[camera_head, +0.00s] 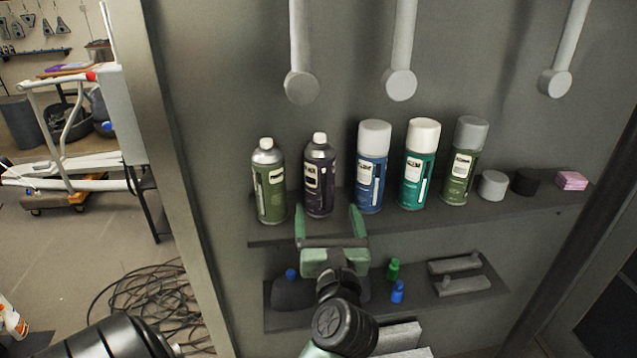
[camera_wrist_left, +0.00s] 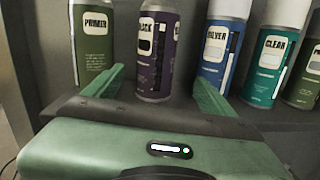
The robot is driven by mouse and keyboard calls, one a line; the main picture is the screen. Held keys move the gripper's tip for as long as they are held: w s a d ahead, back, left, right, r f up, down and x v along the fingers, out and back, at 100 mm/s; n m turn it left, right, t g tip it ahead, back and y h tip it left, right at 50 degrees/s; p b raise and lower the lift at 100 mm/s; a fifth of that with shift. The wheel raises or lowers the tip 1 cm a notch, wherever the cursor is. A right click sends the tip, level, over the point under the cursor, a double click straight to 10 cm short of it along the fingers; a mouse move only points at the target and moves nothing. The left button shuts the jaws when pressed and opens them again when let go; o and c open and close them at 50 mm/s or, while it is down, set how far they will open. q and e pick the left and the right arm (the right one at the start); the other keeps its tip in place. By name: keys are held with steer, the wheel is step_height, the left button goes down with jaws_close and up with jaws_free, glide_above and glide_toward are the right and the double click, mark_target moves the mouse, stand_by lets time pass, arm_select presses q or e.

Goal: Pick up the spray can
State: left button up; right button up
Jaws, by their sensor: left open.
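Several spray cans stand upright in a row on the upper shelf (camera_head: 385,222). From left to right they are a green can (camera_head: 269,185) labelled PRIMER, a dark purple can (camera_head: 319,178) labelled BLACK, a blue can (camera_head: 371,172) labelled SILVER, a teal can (camera_head: 417,170) labelled CLEAR, and an olive can (camera_head: 463,165) with a grey cap. My left gripper (camera_head: 328,216) is open and empty in front of the shelf. In the left wrist view, the purple can (camera_wrist_left: 157,50) shows beyond the gap between the fingers (camera_wrist_left: 157,88). My right gripper is out of view.
Grey and black round pieces (camera_head: 493,185) and a pink block (camera_head: 571,180) sit right of the cans. A lower shelf (camera_head: 420,305) holds small green and blue bottles. Pale rods (camera_head: 400,85) hang above. Cables (camera_head: 140,305) lie on the floor at left.

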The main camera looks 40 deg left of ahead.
mark_target(321, 201)
arm_select(q)
steer(key=shift+a+f+n+g, duration=0.25)
steer(key=shift+f+n+g, duration=0.05)
steer(key=shift+f+n, duration=0.2)
steer(key=shift+w+a, duration=0.2)
steer(key=p+x, duration=0.3)
steer(key=x, duration=0.3)
steer(key=shift+a, duration=0.25)
steer(key=shift+w+a, duration=0.2)
steer(key=shift+w, duration=0.1)
steer(key=c, duration=1.7)
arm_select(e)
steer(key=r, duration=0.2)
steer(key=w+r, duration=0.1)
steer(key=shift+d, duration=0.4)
